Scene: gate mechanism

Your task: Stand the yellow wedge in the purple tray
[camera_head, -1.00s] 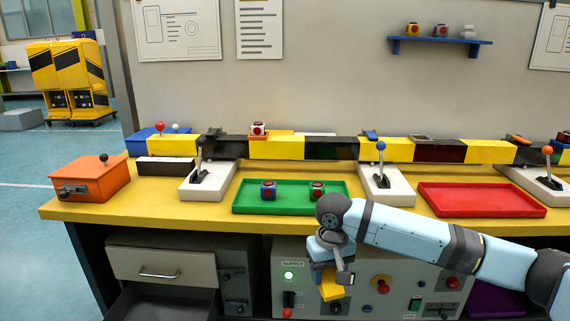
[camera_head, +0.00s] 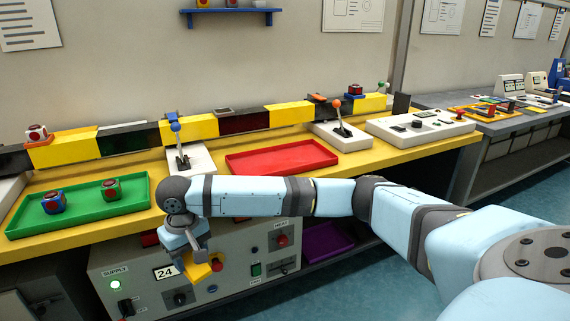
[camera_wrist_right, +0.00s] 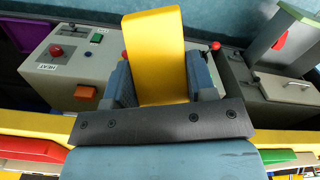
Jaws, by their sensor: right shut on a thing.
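The yellow wedge (camera_head: 197,270) is held in my right gripper (camera_head: 190,252), in front of the grey control box below the bench top. In the right wrist view the wedge (camera_wrist_right: 153,50) sticks out from between the two fingers of my right gripper (camera_wrist_right: 160,85), which are shut on it. The purple tray (camera_head: 326,243) lies low under the bench, to the right of the control box and behind my right arm. A small purple patch, likely the tray (camera_wrist_right: 8,38), shows at the left edge of the wrist view. My left gripper is not in view.
The control box (camera_head: 140,262) with knobs and a lit green lamp stands under the bench. On the yellow bench are a green tray (camera_head: 85,222) with two cubes, a red tray (camera_head: 282,157) and lever units. Open floor (camera_head: 400,262) lies right of the purple tray.

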